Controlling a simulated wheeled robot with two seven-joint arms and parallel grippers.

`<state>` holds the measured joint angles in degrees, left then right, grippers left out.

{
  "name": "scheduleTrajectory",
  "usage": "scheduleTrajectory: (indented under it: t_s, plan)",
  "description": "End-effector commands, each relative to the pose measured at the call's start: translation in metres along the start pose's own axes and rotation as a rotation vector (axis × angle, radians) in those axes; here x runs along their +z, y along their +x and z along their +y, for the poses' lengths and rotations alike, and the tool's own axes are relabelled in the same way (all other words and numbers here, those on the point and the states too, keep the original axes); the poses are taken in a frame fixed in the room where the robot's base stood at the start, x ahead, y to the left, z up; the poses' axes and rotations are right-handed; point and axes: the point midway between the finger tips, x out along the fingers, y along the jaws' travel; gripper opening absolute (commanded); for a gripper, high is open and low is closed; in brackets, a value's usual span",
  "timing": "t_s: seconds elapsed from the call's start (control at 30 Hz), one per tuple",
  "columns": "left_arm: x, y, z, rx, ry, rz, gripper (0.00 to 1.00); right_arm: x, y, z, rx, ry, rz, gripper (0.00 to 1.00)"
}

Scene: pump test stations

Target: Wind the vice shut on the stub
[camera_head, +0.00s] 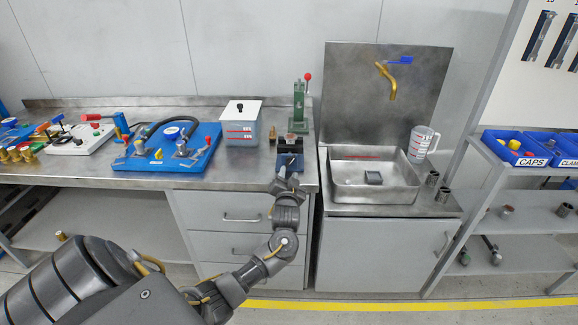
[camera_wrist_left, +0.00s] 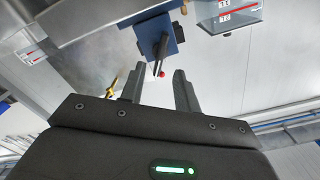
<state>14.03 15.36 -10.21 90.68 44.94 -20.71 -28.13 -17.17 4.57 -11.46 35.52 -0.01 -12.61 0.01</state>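The small blue vice (camera_head: 290,147) with dark jaws stands at the bench's front right edge in the head view. My left gripper (camera_head: 285,183) is in front of it, and hides its lower front. In the left wrist view the blue vice (camera_wrist_left: 160,33) is beyond the fingertips. My left gripper (camera_wrist_left: 158,75) is open there, its two fingers apart with nothing held. A small red ball shows between the fingers; I cannot tell whether it is on the vice or behind it. The stub cannot be made out. My right gripper is not in view.
A green press (camera_head: 299,108) with a red knob stands behind the vice. A clear tank (camera_head: 241,128) and small brass fittings (camera_head: 262,123) are left of it. A steel sink (camera_head: 345,188) with a brass tap (camera_head: 386,80) is to the right. A blue pump board (camera_head: 135,160) lies further left.

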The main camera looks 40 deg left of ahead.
Motion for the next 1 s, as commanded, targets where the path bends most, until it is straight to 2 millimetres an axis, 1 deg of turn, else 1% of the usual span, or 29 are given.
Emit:
scheduleTrajectory:
  t_s: [0.03,0.1,0.2,0.3,0.5,0.73,0.9,0.97,1.0]
  plan:
    - [-0.001,0.011,-0.001,-0.003,0.002,-0.001,0.32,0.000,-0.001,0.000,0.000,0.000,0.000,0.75]
    - [-0.001,0.023,-0.001,-0.002,0.004,-0.001,0.32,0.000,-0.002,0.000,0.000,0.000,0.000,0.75]
    - [0.000,0.038,-0.001,-0.001,0.002,-0.001,0.32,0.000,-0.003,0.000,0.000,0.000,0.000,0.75]
    - [0.000,0.049,0.000,-0.001,0.001,0.000,0.32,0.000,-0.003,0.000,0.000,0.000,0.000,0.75]
    - [0.001,0.058,0.000,0.001,0.001,-0.001,0.32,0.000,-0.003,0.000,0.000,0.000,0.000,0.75]
    - [0.001,0.058,0.000,0.001,0.000,-0.001,0.32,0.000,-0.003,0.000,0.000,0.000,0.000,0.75]
    - [0.001,0.058,0.000,0.001,0.000,-0.001,0.10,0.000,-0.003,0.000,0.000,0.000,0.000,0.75]
    - [0.001,0.058,0.000,0.001,0.000,-0.001,0.02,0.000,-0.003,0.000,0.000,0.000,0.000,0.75]
    - [0.001,0.058,0.000,0.001,0.000,-0.001,0.00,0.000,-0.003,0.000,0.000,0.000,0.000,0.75]
